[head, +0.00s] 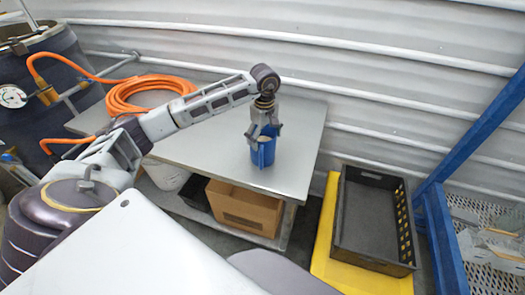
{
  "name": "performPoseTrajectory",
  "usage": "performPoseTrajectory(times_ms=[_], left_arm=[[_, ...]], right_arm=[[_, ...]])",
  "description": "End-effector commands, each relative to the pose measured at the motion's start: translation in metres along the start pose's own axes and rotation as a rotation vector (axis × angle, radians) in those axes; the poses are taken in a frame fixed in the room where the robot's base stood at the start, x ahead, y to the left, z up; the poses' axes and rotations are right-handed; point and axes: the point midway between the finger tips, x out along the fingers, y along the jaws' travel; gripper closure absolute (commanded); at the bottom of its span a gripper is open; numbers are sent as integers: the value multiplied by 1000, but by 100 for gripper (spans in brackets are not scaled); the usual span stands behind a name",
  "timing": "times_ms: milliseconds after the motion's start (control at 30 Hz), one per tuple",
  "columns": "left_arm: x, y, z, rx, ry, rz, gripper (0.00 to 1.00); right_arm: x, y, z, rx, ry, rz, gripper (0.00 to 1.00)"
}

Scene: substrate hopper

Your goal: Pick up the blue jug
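The blue jug (263,155) is upright at the right part of the grey metal table (300,150). My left arm reaches in from the left, and my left gripper (264,138) points down at the top of the jug. Its fingers are spread apart, one at each side of the jug's upper part, and they hide some of the rim. I cannot tell whether they press on the jug. A light brownish surface shows at the jug's opening. My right gripper is not in view.
A coiled orange hose (140,95) lies on the table's left part. A cardboard box (243,208) stands on the shelf below. A black crate (372,220) sits on a yellow base (325,255) at right, beside a blue frame (440,235). The tabletop around the jug is clear.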

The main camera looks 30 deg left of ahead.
Motion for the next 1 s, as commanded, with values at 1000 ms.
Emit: performPoseTrajectory(times_ms=[1000], left_arm=[[-39, 1, 0, 0, 1, 5, 55]], right_arm=[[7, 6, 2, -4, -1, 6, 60]])
